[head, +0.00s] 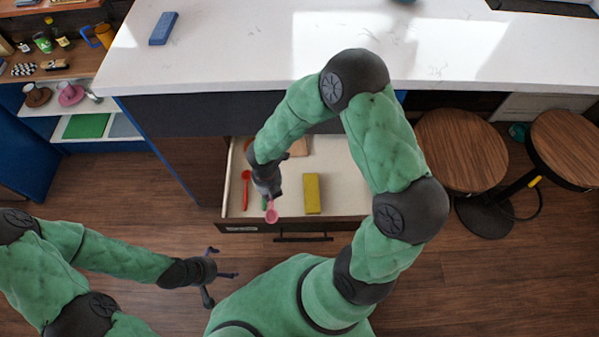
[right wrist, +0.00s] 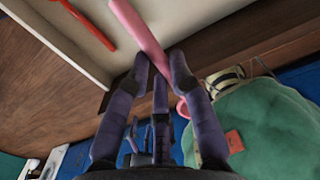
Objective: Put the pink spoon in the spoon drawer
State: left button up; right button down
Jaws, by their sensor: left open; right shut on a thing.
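The pink spoon (head: 271,216) is in my right gripper (head: 270,194), its round bowl showing below the fingers near the open drawer's front edge. In the right wrist view the fingers (right wrist: 160,68) are shut on its pink handle (right wrist: 140,35), which slants up past them. The drawer (head: 345,200) is pulled out below the counter, with a small label on its front that I cannot read. A red spoon (head: 245,188) lies inside at the left; it also shows in the right wrist view (right wrist: 92,25). My left gripper (head: 221,275) is open and empty, left of the drawer front.
A blue block (head: 163,28) rests on the white counter (head: 230,50). Floor left of the drawer is clear.

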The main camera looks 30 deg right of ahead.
jog(key=w+d+f+b, duration=0.2)
jog(key=w+d+f, duration=0.2)
jog(key=d, duration=0.3)
jog(key=b, duration=0.3)
send_over(293, 181)
jog(key=f, duration=0.5)
jog(key=shift+s+a, duration=0.1)
jog(key=shift+a, duration=0.3)
jog(key=shift+d+f, duration=0.15)
jog(key=shift+f, duration=0.1)
jog(key=f+b, duration=0.2)
jog(key=f, duration=0.1)
jog(key=shift+d+f, duration=0.2)
jog(key=shift+f, duration=0.1)
jog(key=shift+r, duration=0.1)
jog(key=c, duration=1.1)
grip_release()
